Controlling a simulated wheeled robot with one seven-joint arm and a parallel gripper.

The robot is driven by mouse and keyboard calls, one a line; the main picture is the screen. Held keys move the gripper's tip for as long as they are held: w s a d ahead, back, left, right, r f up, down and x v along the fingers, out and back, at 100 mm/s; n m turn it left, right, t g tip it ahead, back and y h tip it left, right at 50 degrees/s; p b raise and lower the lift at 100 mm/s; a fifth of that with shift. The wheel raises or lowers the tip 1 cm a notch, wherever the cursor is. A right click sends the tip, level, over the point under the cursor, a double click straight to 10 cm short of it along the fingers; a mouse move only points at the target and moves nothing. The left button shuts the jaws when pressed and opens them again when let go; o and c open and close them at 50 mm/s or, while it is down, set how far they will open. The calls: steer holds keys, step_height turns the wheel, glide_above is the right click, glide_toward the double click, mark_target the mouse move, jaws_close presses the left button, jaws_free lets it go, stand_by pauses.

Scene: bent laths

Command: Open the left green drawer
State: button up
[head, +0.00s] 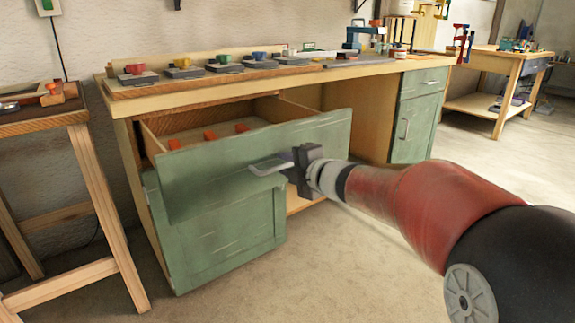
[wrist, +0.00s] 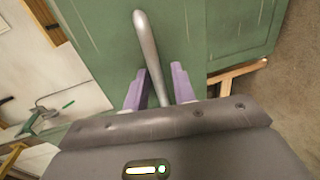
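The left green drawer (head: 245,155) stands pulled out from the bench, its front well clear of the frame and its inside showing. Its metal handle (head: 268,167) sticks out from the front; in the wrist view the handle (wrist: 148,45) runs down between my two fingers. My gripper (head: 297,168) is at the right end of the handle. In the wrist view my gripper's fingers (wrist: 160,88) stand on either side of the handle bar. A gap seems to show beside the bar, and the exact contact is hidden.
The wooden bench top (head: 240,82) carries several coloured cups on dark blocks. A green cupboard door (head: 225,240) is below the drawer. A wooden side table (head: 85,120) stands at the left. A second green cabinet (head: 415,115) is at the right. The floor in front is clear.

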steer(key=v, duration=0.7)
steer(key=shift+s+d+p, duration=0.25)
steer(key=shift+s+p, duration=0.05)
steer(key=shift+p, duration=0.15)
steer(key=shift+r, duration=0.15)
steer(key=s+d+r+m+h+p, duration=0.2)
steer(key=s+d+m+h, duration=0.7)
steer(key=m, duration=0.6)
steer(key=s+f+m+g+p, duration=0.1)
steer(key=s+f+m+g, duration=0.2)
steer(key=s, duration=0.6)
steer(key=s+a+f+m+g+p, duration=0.1)
steer(key=s+f+m+g, duration=0.3)
steer(key=s, duration=0.5)
step_height(320, 180, down, 3)
steer(key=m, duration=0.2)
steer(key=shift+a+r+m, duration=0.2)
steer(key=shift+m, duration=0.2)
